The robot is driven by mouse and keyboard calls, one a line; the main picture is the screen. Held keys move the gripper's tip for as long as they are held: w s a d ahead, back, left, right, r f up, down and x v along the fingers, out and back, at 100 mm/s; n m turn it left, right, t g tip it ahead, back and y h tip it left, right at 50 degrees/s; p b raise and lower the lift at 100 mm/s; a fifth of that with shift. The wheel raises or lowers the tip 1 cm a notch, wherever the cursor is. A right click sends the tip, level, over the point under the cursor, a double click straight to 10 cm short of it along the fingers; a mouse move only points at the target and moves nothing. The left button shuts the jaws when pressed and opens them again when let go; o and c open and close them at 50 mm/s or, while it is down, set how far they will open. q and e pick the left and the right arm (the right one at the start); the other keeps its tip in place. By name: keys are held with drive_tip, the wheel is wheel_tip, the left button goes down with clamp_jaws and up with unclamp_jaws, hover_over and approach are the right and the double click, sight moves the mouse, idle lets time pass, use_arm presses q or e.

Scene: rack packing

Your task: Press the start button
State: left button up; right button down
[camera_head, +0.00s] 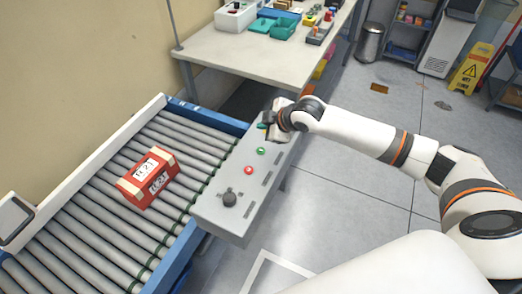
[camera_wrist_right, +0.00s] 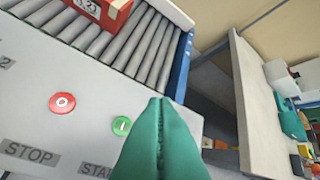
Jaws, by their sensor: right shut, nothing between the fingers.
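The start button is green with a white mark; it sits on the grey control panel (camera_head: 235,190) beside the roller conveyor. In the right wrist view the green start button (camera_wrist_right: 122,126) is just left of my right gripper's fingers (camera_wrist_right: 158,110), above a partly hidden label. In the head view the green button (camera_head: 261,151) shows uncovered. My right gripper (camera_head: 265,128) is shut and empty, over the far end of the panel, beyond the green button. Whether it touches the panel I cannot tell. The red stop button (camera_wrist_right: 62,103) is further left. My left gripper is not in view.
A red box (camera_head: 150,178) with white labels lies on the conveyor rollers (camera_head: 90,225). A black knob (camera_head: 229,199) stands at the panel's near end. A table (camera_head: 240,52) with bins and small items stands behind. The floor right of the panel is clear.

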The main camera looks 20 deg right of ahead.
drive_tip(key=b, duration=0.7)
hover_over(264, 153)
wheel_tip(264, 153, down, 6)
drive_tip(key=shift+f, duration=1.25)
drive_tip(key=shift+f, duration=0.1)
idle(0.5)
drive_tip(key=shift+f, duration=0.3)
drive_tip(key=shift+f, duration=0.4)
idle(0.7)
drive_tip(key=shift+r, duration=0.1)
drive_tip(key=shift+r+p, duration=0.7)
drive_tip(key=shift+p, duration=0.2)
